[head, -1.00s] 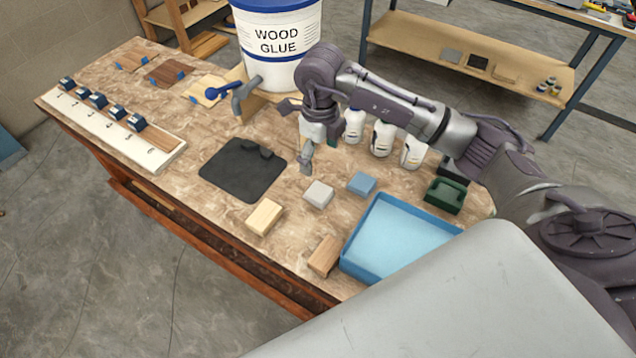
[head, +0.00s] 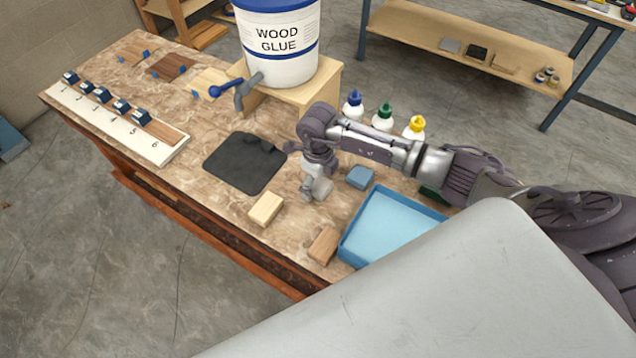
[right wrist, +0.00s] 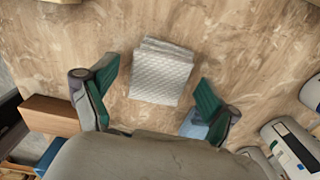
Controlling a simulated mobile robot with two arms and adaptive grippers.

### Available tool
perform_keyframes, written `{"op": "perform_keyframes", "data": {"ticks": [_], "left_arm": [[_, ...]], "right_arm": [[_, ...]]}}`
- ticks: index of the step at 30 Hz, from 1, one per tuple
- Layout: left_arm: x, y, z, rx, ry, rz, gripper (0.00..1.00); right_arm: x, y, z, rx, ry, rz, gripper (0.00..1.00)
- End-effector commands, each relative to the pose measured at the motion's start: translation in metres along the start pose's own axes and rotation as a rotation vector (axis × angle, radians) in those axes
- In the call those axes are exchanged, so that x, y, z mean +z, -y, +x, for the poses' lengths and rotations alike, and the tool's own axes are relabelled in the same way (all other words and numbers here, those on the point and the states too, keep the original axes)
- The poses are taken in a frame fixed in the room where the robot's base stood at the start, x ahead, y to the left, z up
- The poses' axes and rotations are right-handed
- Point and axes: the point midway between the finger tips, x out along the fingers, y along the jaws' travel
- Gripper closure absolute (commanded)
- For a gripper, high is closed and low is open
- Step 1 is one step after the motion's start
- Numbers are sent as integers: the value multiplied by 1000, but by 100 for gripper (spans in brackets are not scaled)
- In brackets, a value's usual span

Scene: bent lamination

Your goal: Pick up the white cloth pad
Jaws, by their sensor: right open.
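The white cloth pad (right wrist: 162,72) lies flat on the worktable, a quilted pale square with folded layers, in the right wrist view. In the head view it is mostly hidden by my right gripper. My right gripper (head: 301,172) is over the table at the pad's place, pointing down. In the right wrist view its two green-padded fingers (right wrist: 156,92) are spread wide, on either side of the pad's near part, with nothing between them touching. My left gripper is not in view.
Near the pad are a blue pad (head: 360,177), a pale wood block (head: 266,208), a brown block (head: 324,244) and a blue tray (head: 352,240). A dark mat (head: 236,170) lies left. Glue bottles (head: 383,117) and the glue bucket (head: 280,50) stand behind.

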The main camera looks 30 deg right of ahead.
Motion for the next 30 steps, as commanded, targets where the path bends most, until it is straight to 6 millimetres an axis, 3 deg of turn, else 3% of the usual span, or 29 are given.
{"op": "perform_keyframes", "data": {"ticks": [5, 14, 24, 30], "left_arm": [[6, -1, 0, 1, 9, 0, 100], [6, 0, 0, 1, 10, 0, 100], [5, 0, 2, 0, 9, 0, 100], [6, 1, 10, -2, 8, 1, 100]], "right_arm": [[0, 0, 0, 0, 1, 0, 16], [0, 0, 0, 0, 1, 0, 66], [1, 0, -3, 0, 2, 0, 66], [1, 1, -20, -3, 5, -1, 66]]}}
